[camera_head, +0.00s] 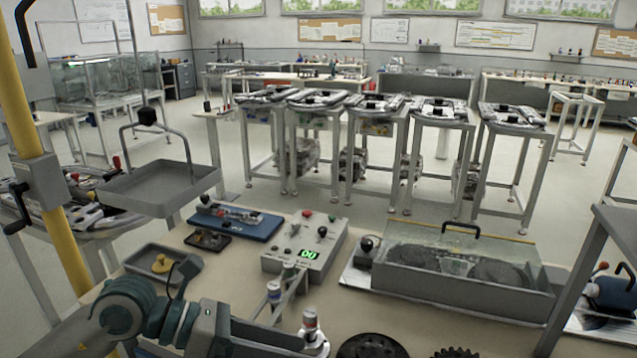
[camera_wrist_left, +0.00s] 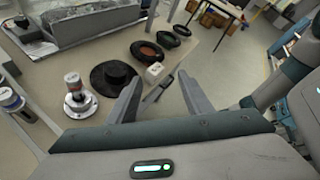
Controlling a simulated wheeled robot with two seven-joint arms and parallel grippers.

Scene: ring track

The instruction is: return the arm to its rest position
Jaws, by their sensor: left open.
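My left arm (camera_head: 150,315) comes in at the lower left of the head view, bent over the near table edge. Past the fingers lie the bench top, a black wide-brimmed round part (camera_wrist_left: 115,77) and a small white block (camera_wrist_left: 154,71). My right gripper is not in view.
Close to my left arm are a small tray with a yellow piece (camera_head: 162,263), a control box with a green display (camera_head: 306,249) and an upright white-capped post (camera_head: 311,328). A glass-walled tank (camera_head: 455,275) stands to the right. Bare bench lies between the control box and tank.

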